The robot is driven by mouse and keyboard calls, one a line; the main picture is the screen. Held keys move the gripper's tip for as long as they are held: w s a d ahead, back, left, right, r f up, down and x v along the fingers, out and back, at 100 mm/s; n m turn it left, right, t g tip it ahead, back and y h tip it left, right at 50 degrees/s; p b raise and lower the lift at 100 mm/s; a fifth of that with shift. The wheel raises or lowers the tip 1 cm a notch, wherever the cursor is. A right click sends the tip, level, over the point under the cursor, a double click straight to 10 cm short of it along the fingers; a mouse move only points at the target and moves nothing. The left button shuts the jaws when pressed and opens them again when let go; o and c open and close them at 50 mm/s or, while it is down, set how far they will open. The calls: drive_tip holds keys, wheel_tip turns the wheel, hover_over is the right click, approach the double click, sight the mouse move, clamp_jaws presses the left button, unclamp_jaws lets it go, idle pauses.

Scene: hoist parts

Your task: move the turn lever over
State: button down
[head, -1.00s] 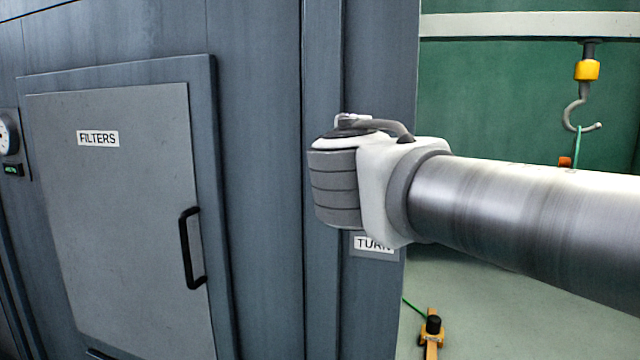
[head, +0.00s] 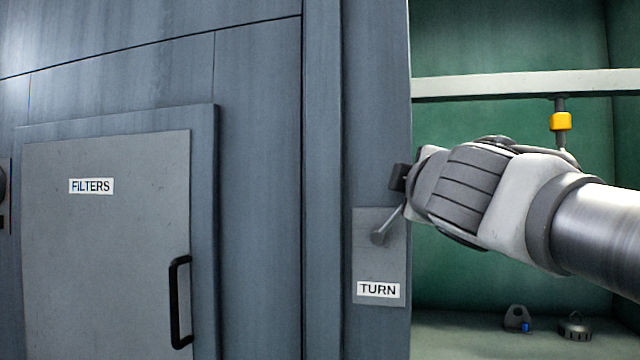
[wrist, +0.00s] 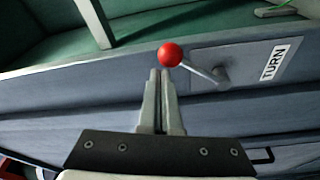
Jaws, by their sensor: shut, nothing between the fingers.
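The turn lever has a grey pivot (head: 378,238) on a plate above the TURN label. Its thin arm slants up and right in the head view, where my gripper's wrist hides its far end. In the wrist view the lever's red ball knob (wrist: 170,54) shows at the end of the arm, left of the pivot (wrist: 222,76). My gripper (wrist: 160,74) is shut and empty. Its fingertips appear just below and slightly left of the red knob. I cannot tell whether they touch it.
The plate carries a white TURN label (head: 378,290). A FILTERS door (head: 105,240) with a black handle (head: 178,302) is at the left. A green bay with a pale beam (head: 480,87) and a yellow hoist block (head: 561,121) opens at the right. Small parts (head: 575,326) lie on its floor.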

drive_tip(key=shift+s+d+f, duration=0.15)
drive_tip(key=shift+d+f, duration=0.2)
drive_tip(key=shift+d, duration=0.1)
idle(0.4)
